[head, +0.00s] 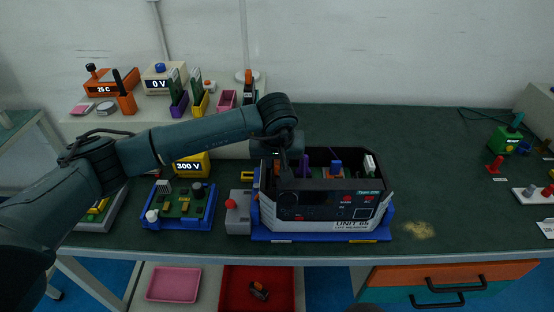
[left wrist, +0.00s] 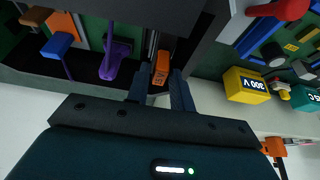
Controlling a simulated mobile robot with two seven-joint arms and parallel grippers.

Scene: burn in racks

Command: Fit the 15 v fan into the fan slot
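The unit (head: 350,213), a dark and white open-topped case marked UNIT 65, stands on a blue base on the bench. My left gripper (head: 284,168) reaches down into its left end, with the fingertips hidden in the head view. In the left wrist view, my left gripper (left wrist: 161,88) has the 15 V fan (left wrist: 160,67), a narrow dark part with an orange label, between its fingers with little or no gap. The fan is close to the case wall; the slot is hidden, and I cannot tell how deep the fan sits. My right gripper is not in view.
Inside the case are a purple part (left wrist: 116,58) and a blue part (left wrist: 58,45). Left of it stand a grey box with a red knob (head: 238,213), a board on a blue tray (head: 178,222) and a yellow 300 V box (head: 199,162). The bench right of the unit is mostly clear.

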